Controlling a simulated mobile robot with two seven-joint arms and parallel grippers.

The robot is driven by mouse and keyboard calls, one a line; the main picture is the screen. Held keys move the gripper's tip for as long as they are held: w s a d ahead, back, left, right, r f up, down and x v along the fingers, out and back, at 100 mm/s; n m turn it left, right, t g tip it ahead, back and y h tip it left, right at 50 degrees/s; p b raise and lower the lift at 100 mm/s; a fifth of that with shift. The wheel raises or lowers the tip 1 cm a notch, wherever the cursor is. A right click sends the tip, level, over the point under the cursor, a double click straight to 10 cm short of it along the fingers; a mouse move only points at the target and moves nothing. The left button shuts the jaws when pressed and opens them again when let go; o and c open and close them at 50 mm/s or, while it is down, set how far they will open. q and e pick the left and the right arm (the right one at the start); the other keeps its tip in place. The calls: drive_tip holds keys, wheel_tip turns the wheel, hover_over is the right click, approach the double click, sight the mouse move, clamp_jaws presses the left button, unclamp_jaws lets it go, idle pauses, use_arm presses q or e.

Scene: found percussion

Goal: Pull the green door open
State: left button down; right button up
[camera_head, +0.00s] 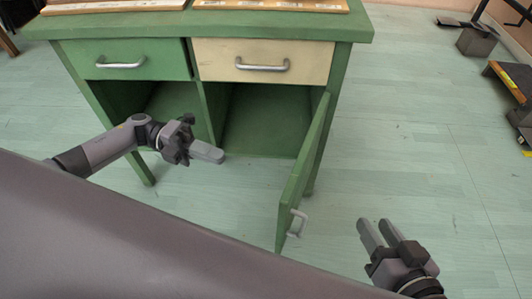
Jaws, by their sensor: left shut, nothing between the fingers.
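The green door (304,178) is on the right side of the green cabinet (350,27) and stands swung out toward me, showing the open compartment behind it. Its metal handle (297,223) is near the door's lower free edge. My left gripper (218,155) is shut and empty, in front of the cabinet's open lower part and left of the door. My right gripper (371,229) is to the right of the door, apart from the handle. Its two fingers are spread with a gap between them.
A green drawer (160,57) and a cream drawer (220,57), both with metal handles, sit above the open compartments. Flat framed pieces (270,5) lie on the top. Dark stands (477,38) are at the far right.

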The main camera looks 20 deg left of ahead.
use_arm(q)
approach(288, 182)
drive_tip(key=d, duration=0.2)
drive_tip(key=d+f, duration=0.1)
drive_tip(key=d, duration=0.2)
drive_tip(key=shift+w+d+f, duration=0.1)
drive_tip(key=shift+w+d, duration=0.15)
drive_tip(key=shift+d, duration=0.65)
use_arm(e)
drive_tip(key=shift+a, duration=0.1)
drive_tip(key=shift+r, duration=0.15)
